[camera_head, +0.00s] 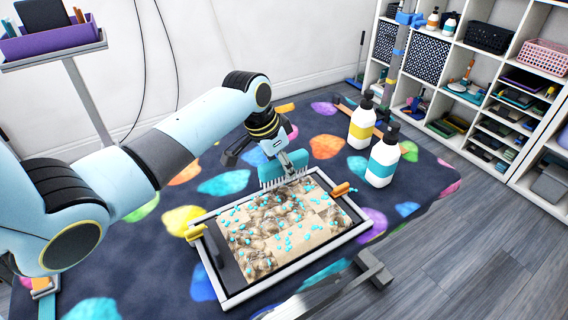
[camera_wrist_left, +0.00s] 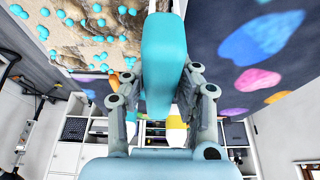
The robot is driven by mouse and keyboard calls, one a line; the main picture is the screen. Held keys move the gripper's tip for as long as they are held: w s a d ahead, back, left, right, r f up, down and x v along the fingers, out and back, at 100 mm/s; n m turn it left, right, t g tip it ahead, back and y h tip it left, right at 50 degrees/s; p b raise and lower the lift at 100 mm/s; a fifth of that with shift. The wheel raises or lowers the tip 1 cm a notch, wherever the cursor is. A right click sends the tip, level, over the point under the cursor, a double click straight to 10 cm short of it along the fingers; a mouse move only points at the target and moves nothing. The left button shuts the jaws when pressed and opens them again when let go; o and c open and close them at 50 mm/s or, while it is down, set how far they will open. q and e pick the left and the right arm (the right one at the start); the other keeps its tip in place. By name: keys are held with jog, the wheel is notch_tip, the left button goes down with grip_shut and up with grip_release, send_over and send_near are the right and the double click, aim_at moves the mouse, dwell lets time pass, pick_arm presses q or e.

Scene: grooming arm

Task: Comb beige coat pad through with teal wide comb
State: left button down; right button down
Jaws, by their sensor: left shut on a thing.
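The beige coat pad (camera_head: 262,245) lies in a white-edged tray (camera_head: 303,277) on the table. Brown tufts and many small teal bits are scattered over it. My left gripper (camera_head: 293,160) is shut on the teal wide comb (camera_head: 284,169) at the pad's far edge. The comb's pale teeth point down toward the pad; I cannot tell whether they touch it. In the left wrist view the comb (camera_wrist_left: 165,60) stands between the two fingers (camera_wrist_left: 165,95), with the pad (camera_wrist_left: 75,30) at upper left.
Two pump bottles, one with a yellow label (camera_head: 362,125) and one with a teal label (camera_head: 382,160), stand right of the tray. The spotted table mat (camera_head: 330,147) is otherwise mostly clear.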

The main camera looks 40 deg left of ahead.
pick_arm(q)
jog(key=shift+f+b, duration=0.35)
jog(key=shift+f, duration=0.45)
jog(key=s+d+p, duration=0.1)
jog(key=d, duration=0.1)
jog(key=s+d+p, duration=0.1)
jog(key=d+p, duration=0.1)
jog(key=s+d+p, duration=0.1)
jog(key=d, duration=0.2)
jog(key=shift+r+p, duration=0.1)
jog(key=shift+p, duration=0.25)
jog(key=shift+s+d, duration=0.15)
jog(key=shift+d, duration=0.2)
jog(key=s+d+p, duration=0.1)
jog(key=d, duration=0.1)
jog(key=s+d+p, duration=0.1)
jog(key=d, duration=0.1)
jog(key=s+d+p, duration=0.1)
jog(key=d, duration=0.2)
jog(key=shift+p, duration=0.4)
jog(key=shift+d+f, duration=0.2)
jog(key=shift+d, duration=0.05)
jog(key=shift+s, duration=0.1)
